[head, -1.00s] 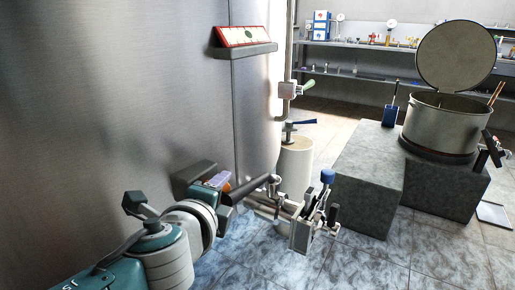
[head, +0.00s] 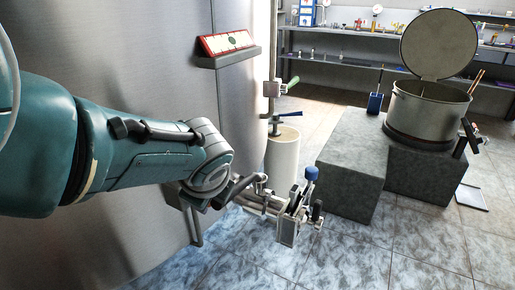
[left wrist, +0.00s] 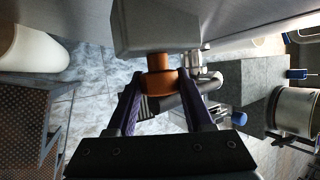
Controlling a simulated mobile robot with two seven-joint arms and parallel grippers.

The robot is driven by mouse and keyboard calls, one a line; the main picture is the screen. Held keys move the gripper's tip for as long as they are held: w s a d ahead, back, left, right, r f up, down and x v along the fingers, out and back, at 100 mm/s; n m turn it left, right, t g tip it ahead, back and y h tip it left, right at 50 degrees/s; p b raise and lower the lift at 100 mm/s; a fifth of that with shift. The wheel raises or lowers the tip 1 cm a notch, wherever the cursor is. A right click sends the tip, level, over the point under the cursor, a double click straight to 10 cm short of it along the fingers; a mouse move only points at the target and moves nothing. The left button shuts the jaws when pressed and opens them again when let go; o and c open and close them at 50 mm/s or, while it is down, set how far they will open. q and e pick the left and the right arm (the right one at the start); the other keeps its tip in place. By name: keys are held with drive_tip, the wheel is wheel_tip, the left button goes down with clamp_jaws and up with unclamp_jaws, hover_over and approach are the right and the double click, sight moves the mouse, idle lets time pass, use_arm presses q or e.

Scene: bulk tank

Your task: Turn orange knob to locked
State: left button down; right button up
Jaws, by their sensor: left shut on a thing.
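The orange knob (left wrist: 161,84) shows in the left wrist view, on a short orange stem under a grey housing (left wrist: 155,25). My left gripper (left wrist: 163,92) has one finger on each side of it and is shut on the knob. In the head view my teal left arm comes in from the left and hides the knob and the gripper. The knob's locked or unlocked marking cannot be read. My right gripper is not in view.
A metal pipe valve with a blue-tipped handle (head: 311,173) stands just right of my wrist. Behind are a white cylinder (head: 282,158), a grey stone block (head: 345,175) and a lidded pot (head: 430,110). The tiled floor (head: 345,265) in front is clear.

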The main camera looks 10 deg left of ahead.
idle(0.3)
use_arm(q)
drive_tip(key=shift+c, duration=1.5)
unclamp_jaws()
drive_tip(key=p+v, duration=1)
drive_tip(key=p, duration=0.4)
drive_tip(key=shift+w, duration=0.15)
drive_tip(key=shift+r, duration=0.1)
